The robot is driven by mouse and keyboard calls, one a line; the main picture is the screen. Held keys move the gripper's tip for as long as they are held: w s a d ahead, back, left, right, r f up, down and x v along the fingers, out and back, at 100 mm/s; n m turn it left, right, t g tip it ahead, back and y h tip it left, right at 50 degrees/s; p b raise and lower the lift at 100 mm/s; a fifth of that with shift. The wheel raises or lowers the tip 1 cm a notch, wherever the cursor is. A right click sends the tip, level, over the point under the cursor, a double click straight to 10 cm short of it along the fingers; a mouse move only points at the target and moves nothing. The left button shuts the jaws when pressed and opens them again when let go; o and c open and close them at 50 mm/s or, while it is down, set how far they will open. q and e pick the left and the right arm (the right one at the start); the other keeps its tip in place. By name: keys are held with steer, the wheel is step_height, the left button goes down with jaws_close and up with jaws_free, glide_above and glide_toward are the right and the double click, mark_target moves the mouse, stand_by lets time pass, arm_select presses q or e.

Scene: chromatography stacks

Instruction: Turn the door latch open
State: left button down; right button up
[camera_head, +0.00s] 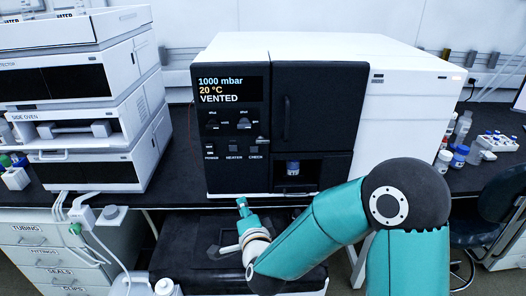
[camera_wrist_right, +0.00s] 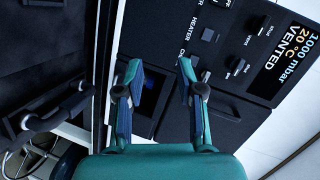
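The black-fronted oven (camera_head: 335,60) shows "1000 mbar, 20 °C, VENTED". Its dark door (camera_head: 320,110) has a vertical handle (camera_head: 286,118) near its left edge. A small dark latch lever (camera_head: 263,140) seems to sit between the control panel and the door, above the CHECK button. Its exact pose is too small to tell. My right gripper (camera_head: 243,205) is in front of the oven's lower edge, below the panel. In the wrist view my right gripper (camera_wrist_right: 158,66) is open and empty, facing the panel (camera_wrist_right: 232,45); the latch is not clear there. My left gripper is out of view.
A blue-capped jar (camera_head: 293,168) stands in the opening below the door. White stacked modules (camera_head: 85,115) stand left. Bottles (camera_head: 459,155) and a vial rack (camera_head: 498,142) are on the bench right. A black unit (camera_head: 180,262) sits below the oven.

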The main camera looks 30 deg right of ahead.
steer(key=s+d+r+m+t+h, duration=0.1)
steer(key=d+r+m+h, duration=0.4)
steer(key=r, duration=0.4)
steer(key=p, duration=0.4)
glide_toward(261, 143)
steer(key=shift+y, duration=0.3)
steer(key=x, duration=0.8)
steer(key=shift+w+d+r, duration=0.15)
steer(key=shift+w+d, duration=0.05)
steer(key=shift+d, duration=0.15)
